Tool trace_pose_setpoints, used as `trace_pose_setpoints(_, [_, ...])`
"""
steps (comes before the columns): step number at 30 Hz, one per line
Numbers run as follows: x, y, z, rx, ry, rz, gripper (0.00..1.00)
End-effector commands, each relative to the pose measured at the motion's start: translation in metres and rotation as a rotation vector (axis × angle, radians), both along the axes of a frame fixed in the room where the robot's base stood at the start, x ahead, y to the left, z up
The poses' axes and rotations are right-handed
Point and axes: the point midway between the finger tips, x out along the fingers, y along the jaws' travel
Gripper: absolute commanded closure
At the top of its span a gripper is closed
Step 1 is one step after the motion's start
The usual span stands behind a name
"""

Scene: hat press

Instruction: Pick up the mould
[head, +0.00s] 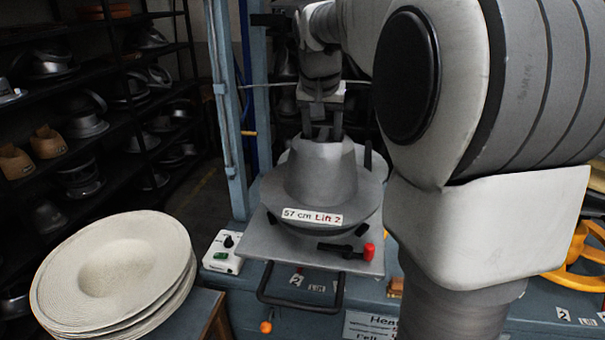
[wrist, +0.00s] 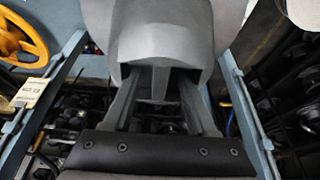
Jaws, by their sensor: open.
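The mould (head: 318,175) is a grey metal hat shape with a tall crown and a wide brim. It sits upright on the press plate and bears a label reading "57 cm Lift 2". My gripper (head: 322,136) is at the top of the crown, pointing down, with its fingers apart. In the wrist view the mould (wrist: 165,25) fills the top middle. A narrow grey upright part of it shows between the two open fingers of my gripper (wrist: 158,90). The fingertips are partly hidden by the crown, so I cannot tell whether they touch it.
The press plate (head: 270,236) has a red-knobbed lever (head: 368,251) and a front handle (head: 300,305). A blue post (head: 228,130) stands at the left. A stack of pale hat bodies (head: 115,265) lies lower left. A yellow wheel (head: 585,255) is at the right. Dark shelves hold other moulds.

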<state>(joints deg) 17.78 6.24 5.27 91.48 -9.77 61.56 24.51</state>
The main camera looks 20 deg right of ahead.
Motion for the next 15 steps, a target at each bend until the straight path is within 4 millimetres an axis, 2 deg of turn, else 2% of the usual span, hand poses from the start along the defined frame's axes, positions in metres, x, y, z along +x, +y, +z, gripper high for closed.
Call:
trace_pose_setpoints(5, [0.0000, 0.0000, 0.0001, 0.000, 0.000, 0.000, 0.44])
trace_pose_setpoints(12, [0.0001, 0.0000, 0.0004, 0.000, 0.000, 0.000, 0.88])
trace_pose_setpoints(14, [0.0000, 0.0000, 0.0004, 0.000, 0.000, 0.000, 0.98])
trace_pose_setpoints(15, [0.0000, 0.0000, 0.0004, 0.000, 0.000, 0.000, 1.00])
